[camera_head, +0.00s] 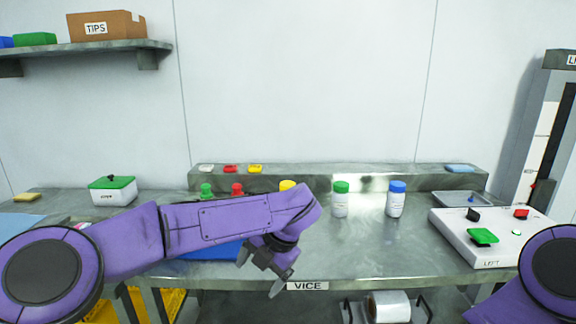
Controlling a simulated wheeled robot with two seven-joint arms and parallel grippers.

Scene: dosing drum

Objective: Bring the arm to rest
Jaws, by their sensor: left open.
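My purple left arm (225,222) reaches in from the left across the front of the metal bench (370,250). Its left gripper (263,272) points down at the bench's front edge, just left of the VICE label (308,286). The jaws are open, with nothing seen between them. Only a purple part of my right arm (553,272) shows at the lower right; its gripper is out of view. My left arm partly hides bottles with green (206,189), red (237,188) and yellow (287,185) caps, and a blue mat (208,252).
A green-capped bottle (341,199) and a blue-capped bottle (396,199) stand upright mid-bench. A white control box (478,250) marked LEFT is at the right. A green-lidded box (113,191) stands at the left. A paper roll (389,306) hangs below. The bench between is clear.

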